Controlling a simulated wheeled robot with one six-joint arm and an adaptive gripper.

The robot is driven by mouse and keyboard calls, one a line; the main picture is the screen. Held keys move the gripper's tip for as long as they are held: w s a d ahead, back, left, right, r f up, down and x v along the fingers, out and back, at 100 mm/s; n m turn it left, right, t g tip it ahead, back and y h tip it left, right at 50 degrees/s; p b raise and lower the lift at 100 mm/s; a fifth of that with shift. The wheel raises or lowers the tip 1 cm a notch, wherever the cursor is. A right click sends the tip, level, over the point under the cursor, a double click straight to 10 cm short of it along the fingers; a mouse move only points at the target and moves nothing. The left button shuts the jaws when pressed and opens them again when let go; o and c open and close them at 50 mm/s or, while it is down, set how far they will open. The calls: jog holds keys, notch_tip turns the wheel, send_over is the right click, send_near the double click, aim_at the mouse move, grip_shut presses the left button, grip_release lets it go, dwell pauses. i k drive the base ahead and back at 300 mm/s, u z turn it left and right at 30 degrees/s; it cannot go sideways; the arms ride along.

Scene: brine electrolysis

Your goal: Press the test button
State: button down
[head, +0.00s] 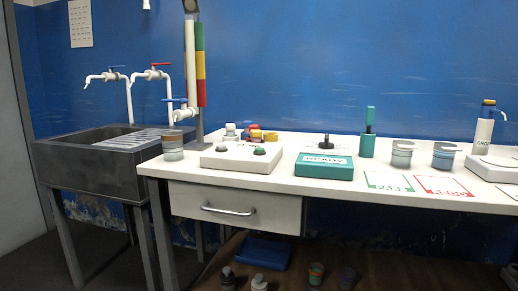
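A white control box (241,160) sits on the left part of the white bench. Small dark lettering on the box is too small to read, so I cannot tell which button is the test button. A teal box (325,167) with a light panel reading "READY" stands just right of it. My gripper is not in view.
The white bench (390,163) has a drawer (235,208) below. Green (388,182) and red (443,187) labelled cards lie at right. A dark sink (90,165) stands left.

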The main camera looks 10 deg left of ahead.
aim_at(260, 150)
jog(key=k, duration=0.5)
jog(key=u, duration=2.15)
jog(key=i, duration=1.4)
jog(key=z, duration=2.3)
